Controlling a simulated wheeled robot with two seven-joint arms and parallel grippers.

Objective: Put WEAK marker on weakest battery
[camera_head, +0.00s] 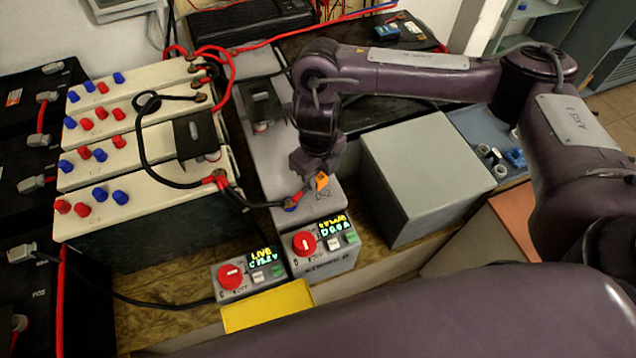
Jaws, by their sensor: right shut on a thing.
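Several cream-topped batteries (140,125) stand side by side at the left, with red and blue caps on their tops. My right gripper (318,176) points down over a light grey surface behind the two meters. It is shut on a small orange piece (321,182), mostly hidden by the fingers; I cannot read any lettering on it. The left meter (248,278) has a red knob and a lit display with "LIVE". The right meter (322,248) has a red knob and a lit display. My left gripper is not in view.
A yellow block (268,306) lies in front of the left meter. A grey box (425,175) stands right of the gripper. A black cable (143,150) loops over the batteries. Black batteries (35,130) line the left edge. A blue tray (480,135) holds small parts.

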